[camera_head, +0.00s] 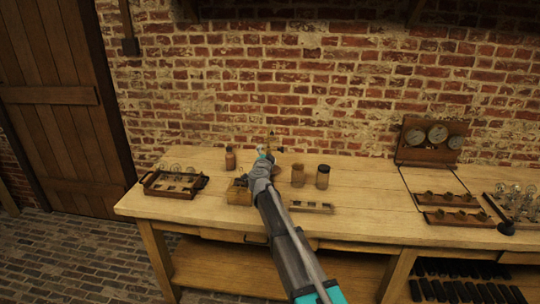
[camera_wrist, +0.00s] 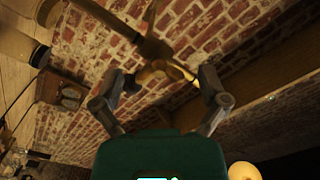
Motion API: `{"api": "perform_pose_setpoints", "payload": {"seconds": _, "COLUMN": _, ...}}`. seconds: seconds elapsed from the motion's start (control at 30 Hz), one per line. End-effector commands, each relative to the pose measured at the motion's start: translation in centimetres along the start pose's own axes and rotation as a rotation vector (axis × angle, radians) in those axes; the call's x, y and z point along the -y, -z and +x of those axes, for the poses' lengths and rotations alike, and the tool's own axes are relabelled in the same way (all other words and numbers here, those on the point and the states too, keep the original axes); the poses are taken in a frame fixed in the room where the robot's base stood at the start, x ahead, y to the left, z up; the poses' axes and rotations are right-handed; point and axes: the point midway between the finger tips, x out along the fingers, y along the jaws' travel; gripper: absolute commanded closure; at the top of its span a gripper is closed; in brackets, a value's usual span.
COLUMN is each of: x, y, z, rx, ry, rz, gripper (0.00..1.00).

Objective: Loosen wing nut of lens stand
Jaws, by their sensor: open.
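The lens stand (camera_head: 272,137) shows only partly in the head view, behind the end of my arm near the back of the bench. In the wrist view the stand's dark rods (camera_wrist: 110,20) meet at a joint, with a brass wing nut (camera_wrist: 166,70) beside it. My gripper (camera_wrist: 172,78) is open, with one finger on each side of the wing nut and visible gaps between. Whether a finger touches it I cannot tell. In the head view my gripper (camera_head: 264,160) hides the wing nut and most of the stand.
Two jars (camera_head: 297,175) (camera_head: 322,177) stand right of my gripper, and a brown bottle (camera_head: 230,158) stands left. A wooden box (camera_head: 238,194) and a tray of glassware (camera_head: 173,183) lie further left. A small tray (camera_head: 312,207) lies in front.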

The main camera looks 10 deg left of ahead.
Motion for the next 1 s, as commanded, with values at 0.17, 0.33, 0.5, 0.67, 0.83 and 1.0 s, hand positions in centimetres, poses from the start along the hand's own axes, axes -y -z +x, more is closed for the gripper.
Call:
{"api": "perform_pose_setpoints", "payload": {"seconds": 0.17, "x": 0.0, "y": 0.0, "z": 0.0, "rx": -0.001, "ry": 0.0, "rz": 0.0, "gripper": 0.06}}
{"api": "perform_pose_setpoints", "payload": {"seconds": 0.33, "x": 0.0, "y": 0.0, "z": -0.4, "rx": 0.0, "ry": 0.0, "rz": 0.0, "gripper": 0.06}}
{"api": "perform_pose_setpoints", "payload": {"seconds": 0.5, "x": -0.1, "y": 0.1, "z": -1.7, "rx": 0.0, "ry": 0.0, "rz": 0.0, "gripper": 0.06}}
{"api": "perform_pose_setpoints", "payload": {"seconds": 0.67, "x": -0.1, "y": 0.1, "z": -3.9, "rx": 0.0, "ry": 0.0, "rz": 0.0, "gripper": 0.06}}
{"api": "perform_pose_setpoints", "payload": {"seconds": 0.83, "x": -0.1, "y": 0.1, "z": -6.7, "rx": 0.001, "ry": 0.0, "rz": 0.0, "gripper": 0.06}}
{"api": "perform_pose_setpoints", "payload": {"seconds": 1.0, "x": -0.1, "y": 0.1, "z": -9.3, "rx": 0.0, "ry": 0.0, "rz": 0.0, "gripper": 0.06}}
